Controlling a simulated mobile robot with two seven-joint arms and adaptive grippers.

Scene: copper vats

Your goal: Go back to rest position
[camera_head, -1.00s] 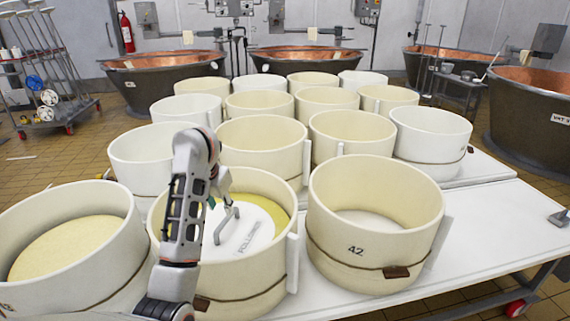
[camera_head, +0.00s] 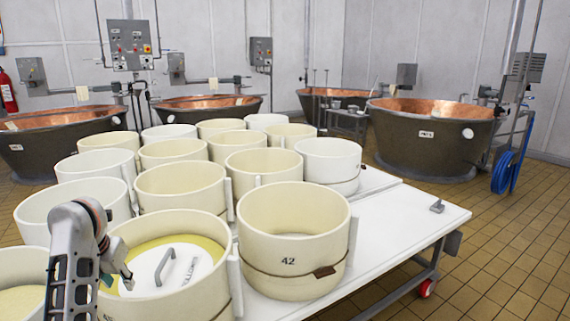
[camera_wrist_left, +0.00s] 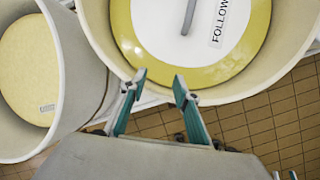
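My left gripper (camera_wrist_left: 159,80) is open and empty in the left wrist view, its two teal fingers apart at the near rim of a cream mould. That mould (camera_head: 204,290) holds a yellow cheese (camera_head: 141,246) with a white lid (camera_head: 146,272) on top. The lid has a grey handle (camera_head: 165,266) and a label partly reading "FOLLOW" in the wrist view. In the head view my left arm stands at the left, and its hand overlaps the mould's left side; the fingertips are hard to make out.
An empty mould marked 42 (camera_head: 290,215) stands right of the lidded one, with several more moulds behind. The white table (camera_head: 400,225) is clear at its right end except for a small metal piece (camera_head: 437,206). Copper vats (camera_head: 430,140) stand behind; tiled floor is free at right.

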